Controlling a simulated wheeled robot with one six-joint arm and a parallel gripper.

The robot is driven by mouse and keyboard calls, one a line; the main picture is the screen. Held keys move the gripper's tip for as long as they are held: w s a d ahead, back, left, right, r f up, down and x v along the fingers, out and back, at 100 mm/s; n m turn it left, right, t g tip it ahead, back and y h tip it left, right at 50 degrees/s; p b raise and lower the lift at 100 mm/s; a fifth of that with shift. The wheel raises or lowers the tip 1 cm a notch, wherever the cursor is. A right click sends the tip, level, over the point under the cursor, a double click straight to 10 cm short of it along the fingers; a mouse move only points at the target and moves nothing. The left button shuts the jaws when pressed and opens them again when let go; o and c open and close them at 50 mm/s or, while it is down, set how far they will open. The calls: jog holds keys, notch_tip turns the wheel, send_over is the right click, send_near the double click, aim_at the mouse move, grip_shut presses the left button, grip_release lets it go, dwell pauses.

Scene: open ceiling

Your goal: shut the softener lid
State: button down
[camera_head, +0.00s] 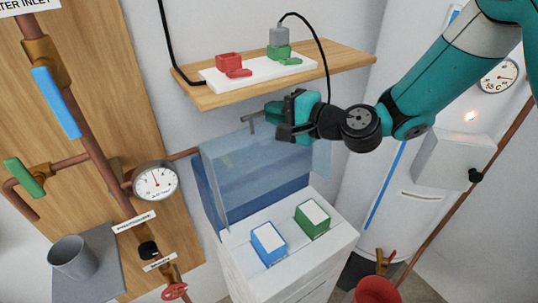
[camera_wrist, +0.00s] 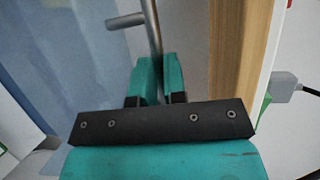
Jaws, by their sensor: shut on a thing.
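The softener is a white cabinet (camera_head: 290,255) in the lower middle of the head view. Its translucent blue lid (camera_head: 245,175) stands open, raised at the back of the cabinet; it also shows at the left of the wrist view (camera_wrist: 60,50). A thin grey bar handle (camera_head: 256,119) is at the lid's top edge. My gripper (camera_head: 279,115) is shut on this handle, and the wrist view shows the bar (camera_wrist: 152,30) between the two teal fingers (camera_wrist: 157,78). Where the handle joins the lid is partly hidden.
A wooden shelf (camera_head: 340,58) with a white board, red and green pieces and a grey plug is just above my gripper. A black cable hangs beside it. Blue (camera_head: 268,243) and green (camera_head: 312,219) boxes sit in the cabinet top. A heater stands at the right, copper pipes at the left.

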jog(key=s+d+f+n+t+y+b, duration=0.1)
jog(key=s+d+b, duration=0.3)
jog(key=b, duration=1.2)
jog(key=shift+s+f+t+y, duration=0.3)
jog(key=shift+s+f+y, duration=0.15)
jog(key=shift+s+y, duration=0.5)
jog(key=shift+s, duration=0.1)
jog(key=shift+b, duration=0.3)
jog(key=s+d+f+n+t+y+b, duration=0.1)
jog(key=s+b, duration=0.4)
jog(key=b, duration=1.3)
notch_tip(320, 180, down, 3)
jog(key=d+n+y, duration=0.1)
jog(key=d, duration=0.1)
jog(key=shift+s+d+r+b, duration=0.15)
jog(key=shift+s+d+b, duration=0.05)
jog(key=shift+d+b, duration=0.2)
jog(key=shift+r+y, duration=0.1)
jog(key=shift+y, duration=0.15)
